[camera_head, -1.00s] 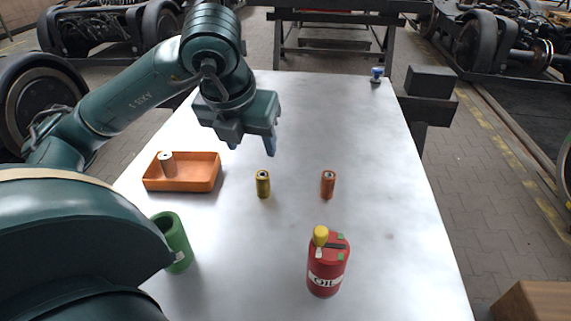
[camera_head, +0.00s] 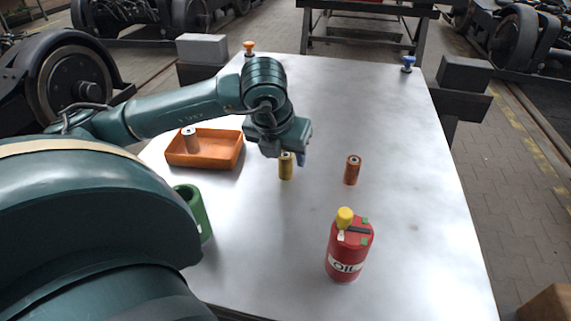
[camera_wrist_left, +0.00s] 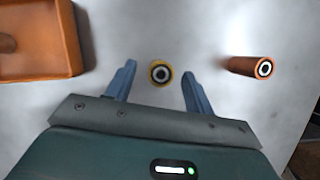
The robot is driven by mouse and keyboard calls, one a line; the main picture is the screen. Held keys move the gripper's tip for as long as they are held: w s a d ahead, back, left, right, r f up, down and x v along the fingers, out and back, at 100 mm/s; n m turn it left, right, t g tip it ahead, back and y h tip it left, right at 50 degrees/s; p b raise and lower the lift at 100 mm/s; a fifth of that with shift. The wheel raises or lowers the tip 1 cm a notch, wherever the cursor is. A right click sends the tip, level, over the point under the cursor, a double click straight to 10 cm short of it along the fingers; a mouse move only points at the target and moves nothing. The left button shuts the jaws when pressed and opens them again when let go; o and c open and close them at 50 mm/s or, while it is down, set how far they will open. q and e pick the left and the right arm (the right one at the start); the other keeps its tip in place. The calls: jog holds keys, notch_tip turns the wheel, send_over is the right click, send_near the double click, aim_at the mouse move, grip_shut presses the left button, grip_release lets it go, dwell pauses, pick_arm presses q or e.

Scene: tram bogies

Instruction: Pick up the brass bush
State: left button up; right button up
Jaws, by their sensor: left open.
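The brass bush (camera_head: 286,170) is a small yellow-gold cylinder standing upright on the table. In the left wrist view the bush (camera_wrist_left: 160,74) shows from above, with a dark hole, between my two blue fingertips. My left gripper (camera_head: 284,157) is open and hangs over the bush, hiding part of its top in the head view. In the left wrist view the gripper (camera_wrist_left: 158,70) has a gap on each side of the bush. Whether the fingertips reach down beside it, I cannot tell. My right gripper is in neither view.
A copper-coloured cylinder (camera_head: 352,170) stands right of the bush. An orange tray (camera_head: 213,163) holding a brownish cylinder (camera_head: 190,140) lies left. A green cup-like holder (camera_head: 199,212) and a red oil can (camera_head: 349,250) stand nearer.

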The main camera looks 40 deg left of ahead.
pick_arm(q)
jog(key=shift+w+f, duration=0.1)
jog(key=shift+f, duration=0.2)
jog(key=shift+c, duration=0.3)
jog(key=c, duration=1)
